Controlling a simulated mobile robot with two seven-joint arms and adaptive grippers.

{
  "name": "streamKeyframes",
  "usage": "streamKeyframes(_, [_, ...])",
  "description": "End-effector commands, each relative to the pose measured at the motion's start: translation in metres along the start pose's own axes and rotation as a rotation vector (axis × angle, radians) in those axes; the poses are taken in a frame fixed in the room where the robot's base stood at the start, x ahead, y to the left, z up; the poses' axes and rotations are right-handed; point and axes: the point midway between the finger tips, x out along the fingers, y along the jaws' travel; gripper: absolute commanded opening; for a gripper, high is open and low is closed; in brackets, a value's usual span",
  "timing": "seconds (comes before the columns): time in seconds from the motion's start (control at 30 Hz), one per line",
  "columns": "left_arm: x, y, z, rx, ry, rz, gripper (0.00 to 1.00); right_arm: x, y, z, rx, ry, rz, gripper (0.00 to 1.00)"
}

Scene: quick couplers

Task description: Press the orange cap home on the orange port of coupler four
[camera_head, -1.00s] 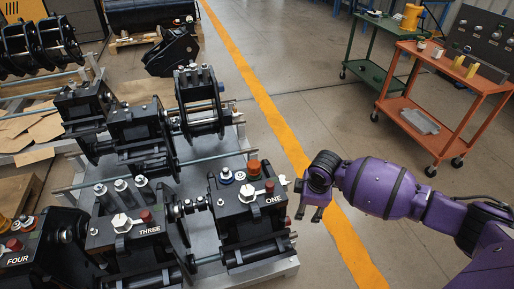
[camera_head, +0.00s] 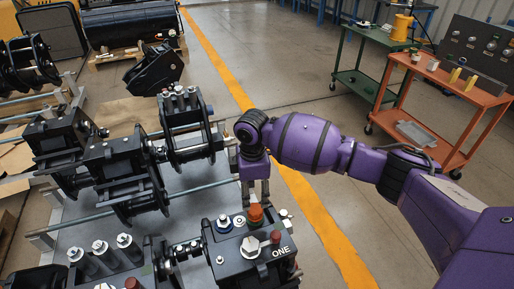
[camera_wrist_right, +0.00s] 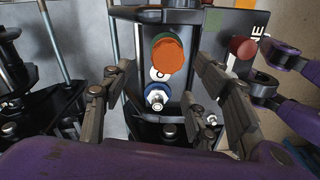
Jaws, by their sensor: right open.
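The orange cap (camera_head: 256,213) sits upright on the top of the coupler marked ONE (camera_head: 234,264), near its back edge. It also shows in the right wrist view (camera_wrist_right: 167,55), between my spread fingers. My right gripper (camera_head: 255,194) is open and points down just above and behind the cap. Its fingers (camera_wrist_right: 168,78) stand on either side of the cap, apart from it. Coupler four and its orange port are out of view. My left gripper is not in view.
Other black couplers stand to the left on the grey rack. An orange cart (camera_head: 455,78) and a green cart (camera_head: 362,85) stand at back right.

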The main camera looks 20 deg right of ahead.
Motion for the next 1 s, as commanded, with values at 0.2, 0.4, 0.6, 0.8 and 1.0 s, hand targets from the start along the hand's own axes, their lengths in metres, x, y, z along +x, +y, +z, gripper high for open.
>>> streamKeyframes(0.2, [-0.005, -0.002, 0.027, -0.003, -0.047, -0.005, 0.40, 0.030, -0.002, 0.000, 0.000, -0.001, -0.005, 0.55])
streamKeyframes(0.4, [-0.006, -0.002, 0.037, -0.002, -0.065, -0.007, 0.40, 0.059, -0.001, 0.000, 0.001, -0.001, -0.003, 0.55])
streamKeyframes(0.6, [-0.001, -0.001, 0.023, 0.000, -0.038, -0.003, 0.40, 0.074, -0.001, 0.000, 0.001, 0.000, -0.001, 0.55])
streamKeyframes(0.8, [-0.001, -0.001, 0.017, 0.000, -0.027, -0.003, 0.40, 0.076, 0.000, 0.000, 0.000, 0.000, 0.000, 0.55])
streamKeyframes(1.0, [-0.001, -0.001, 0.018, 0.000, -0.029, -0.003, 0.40, 0.075, 0.000, 0.000, 0.000, 0.000, 0.000, 0.42])
